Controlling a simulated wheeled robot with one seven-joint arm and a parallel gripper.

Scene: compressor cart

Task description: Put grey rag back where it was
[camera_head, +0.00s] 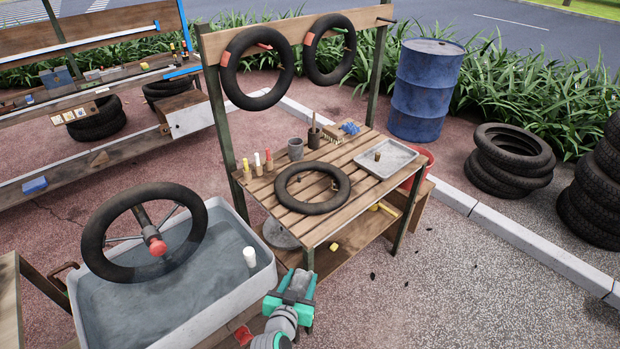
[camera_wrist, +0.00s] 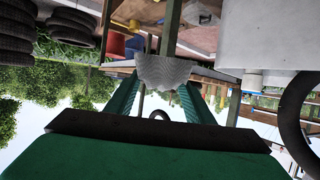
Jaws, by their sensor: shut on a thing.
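The grey rag (camera_wrist: 165,71) is pale, with a fine pattern, and sits between the green fingers of my gripper (camera_wrist: 161,88) in the wrist view. My gripper is shut on it, and the rag hangs free of any surface there. In the head view my gripper (camera_head: 292,286) is at the bottom middle, in front of the slatted wooden table (camera_head: 262,198) and right of the grey water tub (camera_head: 205,335). I cannot clearly make out the rag in the head view. The wrist view looks upside down.
The table holds a tyre (camera_head: 312,207), a metal tray (camera_head: 405,160), a grey cup (camera_head: 296,149) and several small items. Two tyres hang from its rear board. A wheel (camera_head: 100,235) stands in the tub. A blue drum (camera_head: 427,90) is behind. Pavement at the right front is mostly clear.

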